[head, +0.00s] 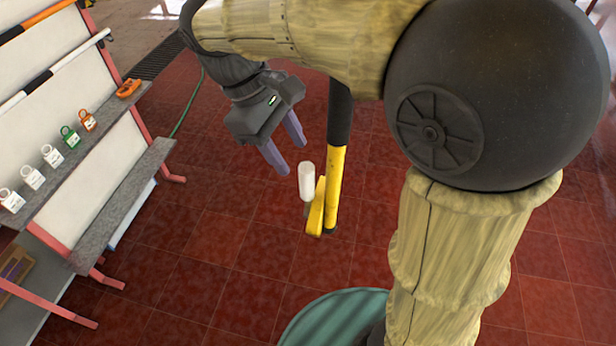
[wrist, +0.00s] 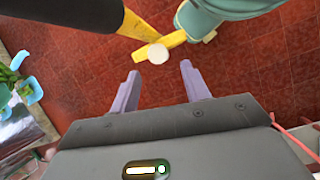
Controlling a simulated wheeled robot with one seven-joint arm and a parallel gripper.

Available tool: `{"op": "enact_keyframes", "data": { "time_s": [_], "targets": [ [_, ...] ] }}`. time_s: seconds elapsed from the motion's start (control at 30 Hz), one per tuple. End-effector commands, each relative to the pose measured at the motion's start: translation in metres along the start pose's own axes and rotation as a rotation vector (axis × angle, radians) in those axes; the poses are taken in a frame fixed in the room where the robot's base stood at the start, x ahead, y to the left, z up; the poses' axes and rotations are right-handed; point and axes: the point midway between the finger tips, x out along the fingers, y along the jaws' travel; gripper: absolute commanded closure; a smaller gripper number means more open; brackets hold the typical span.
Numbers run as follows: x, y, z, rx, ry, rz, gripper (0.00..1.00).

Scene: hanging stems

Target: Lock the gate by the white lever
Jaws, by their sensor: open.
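The white lever (head: 306,181) is a short rounded white handle on a yellow bracket (head: 315,212). The bracket joins the lower part of a black and yellow post (head: 336,180). In the wrist view the white lever (wrist: 158,53) shows end-on as a pale disc, just beyond the fingertips and roughly between them. My gripper (head: 291,158) is open and empty, just above and to the left of the lever in the head view. Its two fingers also show apart in the wrist view (wrist: 160,68). I see no clear gate panel; my arm hides part of the post's top.
A shelf rack (head: 105,130) stands at the left, with white, green and orange padlocks and an orange clip (head: 129,88). A green hose (head: 186,115) lies behind it. The red tiled floor (head: 215,250) between the rack and the post is clear.

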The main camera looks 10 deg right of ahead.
Motion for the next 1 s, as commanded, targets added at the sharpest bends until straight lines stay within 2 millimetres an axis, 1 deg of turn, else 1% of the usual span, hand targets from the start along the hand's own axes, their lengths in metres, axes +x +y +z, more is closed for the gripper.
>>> {"op": "enact_keyframes", "data": {
  "time_s": [0.03, 0.3, 0.4, 0.5, 0.63, 0.87, 0.9, 0.97, 1.0],
  "targets": [
    [0.008, 0.0, 0.001, 0.0, -0.004, -0.001, 0.53],
    [0.052, 0.0, 0.002, 0.001, -0.005, -0.003, 0.53],
    [0.068, 0.0, 0.001, 0.0, -0.004, -0.002, 0.53],
    [0.078, -0.001, 0.0, -0.004, -0.003, 0.0, 0.53],
    [0.085, -0.002, -0.001, -0.007, -0.001, 0.002, 0.53],
    [0.086, -0.001, -0.001, -0.003, 0.0, 0.001, 0.53],
    [0.086, -0.001, -0.001, -0.002, 0.0, 0.001, 0.57],
    [0.086, 0.0, 0.0, -0.001, 0.0, 0.0, 0.69],
    [0.086, 0.0, 0.0, 0.0, 0.0, 0.0, 0.77]
  ]
}}
